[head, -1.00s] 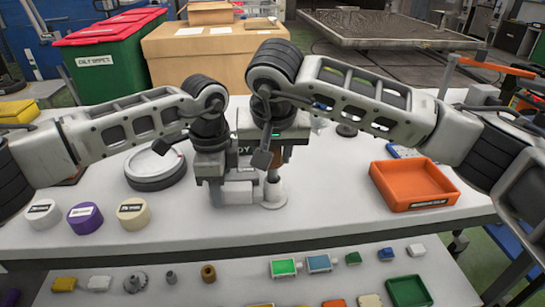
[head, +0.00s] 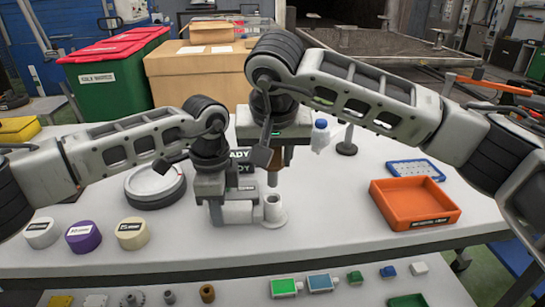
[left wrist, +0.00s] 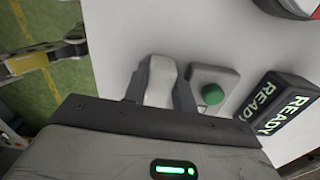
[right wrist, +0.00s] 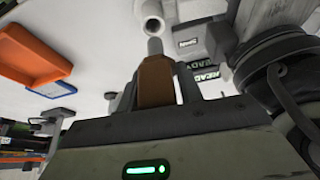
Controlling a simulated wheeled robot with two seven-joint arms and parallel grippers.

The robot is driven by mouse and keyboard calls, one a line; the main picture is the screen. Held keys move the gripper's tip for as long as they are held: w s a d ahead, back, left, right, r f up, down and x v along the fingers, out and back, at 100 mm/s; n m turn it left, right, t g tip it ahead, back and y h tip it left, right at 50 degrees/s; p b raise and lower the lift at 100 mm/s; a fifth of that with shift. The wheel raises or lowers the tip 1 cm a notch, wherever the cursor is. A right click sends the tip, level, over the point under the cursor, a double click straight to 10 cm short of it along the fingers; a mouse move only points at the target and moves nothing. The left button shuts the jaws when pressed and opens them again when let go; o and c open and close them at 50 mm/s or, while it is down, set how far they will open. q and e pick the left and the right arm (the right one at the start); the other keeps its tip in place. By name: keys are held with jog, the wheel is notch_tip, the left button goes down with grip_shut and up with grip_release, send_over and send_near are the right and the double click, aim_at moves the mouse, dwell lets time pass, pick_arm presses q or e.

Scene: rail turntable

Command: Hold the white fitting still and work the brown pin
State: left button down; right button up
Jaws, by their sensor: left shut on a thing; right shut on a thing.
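The white fitting (head: 272,211) stands upright on the table in the head view, an open round tube on a flange with a white block at its left. My left gripper (head: 228,210) is shut on that block (left wrist: 160,82), which shows between the fingers in the left wrist view. My right gripper (head: 273,166) is shut on the brown pin (head: 273,180) and holds it upright above the tube. In the right wrist view the pin (right wrist: 155,82) has a grey tip, apart from the open tube mouth (right wrist: 150,25). The hole's inside is hard to see.
An orange tray (head: 415,225) and a blue perforated tray (head: 415,169) lie at the right. A round white-topped disc (head: 155,185) and several labelled round pots (head: 83,238) are at the left. A white bottle (head: 320,136) stands behind. A green button box (left wrist: 213,92) is near my left gripper.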

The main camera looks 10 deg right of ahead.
jog(key=shift+r, duration=2.55)
pick_arm(q)
jog(key=c, duration=1.1)
grip_release()
pick_arm(e)
jog(key=shift+s, duration=0.1)
pick_arm(q)
jog(key=shift+o, duration=0.2)
